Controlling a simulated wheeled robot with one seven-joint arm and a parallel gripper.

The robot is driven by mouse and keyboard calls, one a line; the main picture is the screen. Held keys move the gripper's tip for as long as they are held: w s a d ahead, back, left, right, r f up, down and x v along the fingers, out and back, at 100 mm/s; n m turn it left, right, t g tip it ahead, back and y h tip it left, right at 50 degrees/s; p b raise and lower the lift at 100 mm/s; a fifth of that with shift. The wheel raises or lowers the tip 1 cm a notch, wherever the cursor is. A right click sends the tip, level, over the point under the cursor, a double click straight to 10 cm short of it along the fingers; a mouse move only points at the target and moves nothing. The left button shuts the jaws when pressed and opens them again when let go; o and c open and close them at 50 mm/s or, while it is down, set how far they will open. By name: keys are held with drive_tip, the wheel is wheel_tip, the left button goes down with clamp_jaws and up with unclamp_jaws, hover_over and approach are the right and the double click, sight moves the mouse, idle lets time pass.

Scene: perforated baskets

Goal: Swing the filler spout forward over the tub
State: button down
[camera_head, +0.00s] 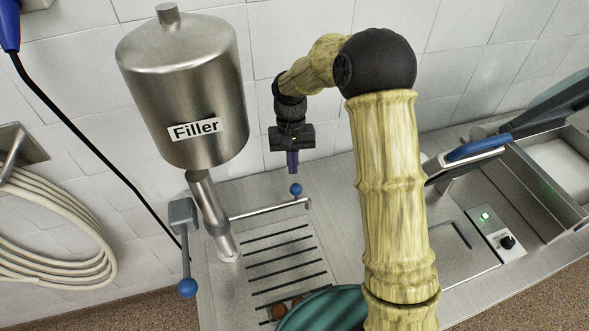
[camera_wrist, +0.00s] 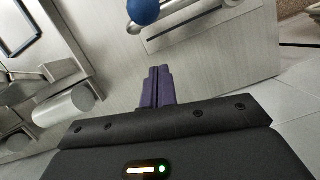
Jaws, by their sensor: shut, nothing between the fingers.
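The filler (camera_head: 182,95) is a steel tank on a slanted pipe at the back left. Its spout (camera_head: 262,211), a thin metal tube, runs to the right across the back of the slotted drain plate. A blue ball knob (camera_head: 296,190) stands near the spout's free end; it also shows at the top of the wrist view (camera_wrist: 143,10). The teal tub (camera_head: 325,310) is at the bottom, in front of the spout and partly hidden by my arm. My gripper (camera_head: 292,168) is shut and empty, just above and behind the knob. Its purple fingers (camera_wrist: 160,86) are apart from the knob.
A lever (camera_head: 185,240) with a blue ball hangs left of the filler pipe. The slotted plate (camera_head: 283,262) has brown round things near the tub. A control panel (camera_head: 495,232) with a green light and blue-handled equipment (camera_head: 478,148) stand right. A tiled wall is behind.

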drive_tip(key=s, duration=0.1)
drive_tip(key=s+p, duration=0.1)
drive_tip(key=s, duration=0.1)
drive_tip(key=shift+s+d+r+p, duration=0.15)
drive_tip(key=shift+s+r+p, duration=0.2)
drive_tip(key=shift+s, duration=0.05)
drive_tip(key=shift+d, duration=0.1)
